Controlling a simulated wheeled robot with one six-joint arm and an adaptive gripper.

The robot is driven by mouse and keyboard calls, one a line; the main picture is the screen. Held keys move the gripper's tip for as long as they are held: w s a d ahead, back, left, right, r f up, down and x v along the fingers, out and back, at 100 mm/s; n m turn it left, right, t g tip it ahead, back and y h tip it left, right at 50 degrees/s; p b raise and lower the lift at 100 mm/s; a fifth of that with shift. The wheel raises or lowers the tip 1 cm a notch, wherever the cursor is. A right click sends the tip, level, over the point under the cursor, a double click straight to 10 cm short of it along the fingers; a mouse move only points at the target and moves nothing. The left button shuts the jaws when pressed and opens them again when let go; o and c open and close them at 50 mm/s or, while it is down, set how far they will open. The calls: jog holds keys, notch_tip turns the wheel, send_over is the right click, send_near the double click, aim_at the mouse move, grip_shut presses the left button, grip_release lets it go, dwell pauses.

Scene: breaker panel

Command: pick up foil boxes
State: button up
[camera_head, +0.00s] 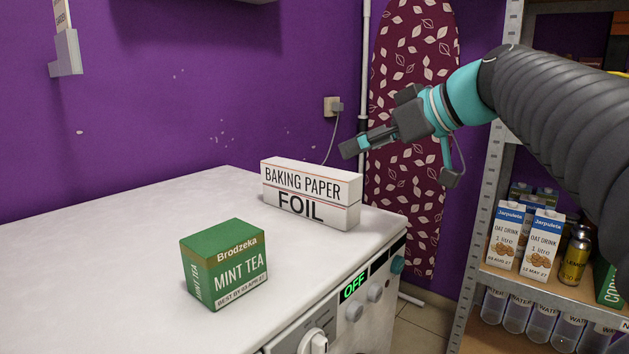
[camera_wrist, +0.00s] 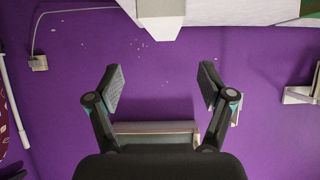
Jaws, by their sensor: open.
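A white box block with "BAKING PAPER" above and "FOIL" below (camera_head: 310,194) lies on the white machine top, near its back right edge. A pale box end, apparently this block (camera_wrist: 160,10), shows at the top of the wrist view. My gripper (camera_head: 398,163) is above and to the right of the block, apart from it. In the wrist view my gripper (camera_wrist: 160,82) has its two fingers spread, with nothing between them.
A green mint tea box (camera_head: 225,265) stands on the white machine top (camera_head: 110,235), in front and left of the block. A purple wall and a socket (camera_head: 333,106) are behind. An ironing board (camera_head: 412,215) and a shelf with cartons (camera_head: 540,245) stand at right.

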aim_at(310, 167)
jog(key=x, duration=0.9)
jog(key=p+x, duration=0.1)
jog(key=x, duration=0.3)
jog(key=shift+s+a, duration=0.2)
jog(key=shift+a, duration=0.25)
jog(key=shift+c, duration=0.3)
grip_shut()
